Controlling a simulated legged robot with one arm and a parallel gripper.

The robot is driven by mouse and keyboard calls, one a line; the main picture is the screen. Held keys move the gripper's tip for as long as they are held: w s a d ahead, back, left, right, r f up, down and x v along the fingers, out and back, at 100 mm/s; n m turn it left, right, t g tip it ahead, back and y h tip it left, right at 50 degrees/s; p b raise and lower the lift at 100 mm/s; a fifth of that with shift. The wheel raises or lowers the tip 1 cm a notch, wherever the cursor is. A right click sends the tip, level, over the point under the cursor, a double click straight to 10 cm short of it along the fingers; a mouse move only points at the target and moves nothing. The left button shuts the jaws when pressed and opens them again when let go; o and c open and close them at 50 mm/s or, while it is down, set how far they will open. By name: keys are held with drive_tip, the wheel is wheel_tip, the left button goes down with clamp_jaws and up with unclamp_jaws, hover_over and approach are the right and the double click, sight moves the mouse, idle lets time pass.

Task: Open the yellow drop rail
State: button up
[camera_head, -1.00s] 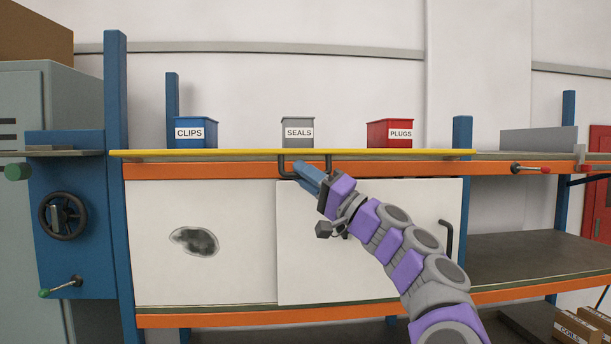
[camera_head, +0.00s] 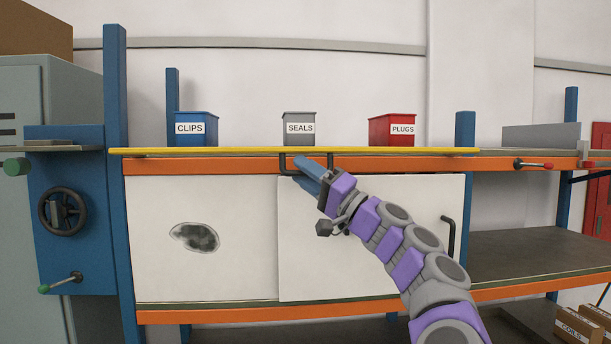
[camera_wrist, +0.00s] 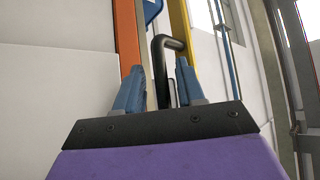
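The yellow drop rail (camera_head: 220,152) runs level along the front edge of the bench top. A black U-shaped handle (camera_head: 284,166) hangs below its middle. In the wrist view the rail (camera_wrist: 182,35) shows as a yellow strip, and the handle (camera_wrist: 166,62) stands between my two blue fingers. My gripper (camera_head: 308,170) is at the handle, its fingers spread to either side of it with visible gaps. My gripper also shows in the wrist view (camera_wrist: 158,85). It is open. Part of the handle is hidden behind my fingers in the head view.
A blue CLIPS bin (camera_head: 200,122), a grey SEALS bin (camera_head: 300,116) and a red PLUGS bin (camera_head: 393,126) stand behind the rail. White panels (camera_head: 220,275) lie below the orange beam (camera_head: 200,168); the right one has a dark handle (camera_head: 450,238). A handwheel (camera_head: 62,212) is at left.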

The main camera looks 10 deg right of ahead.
drive_tip(key=shift+v, duration=0.8)
drive_tip(key=b+v, duration=0.1)
drive_tip(key=v, duration=1.5)
drive_tip(key=shift+b, duration=0.3)
drive_tip(key=shift+a, duration=0.1)
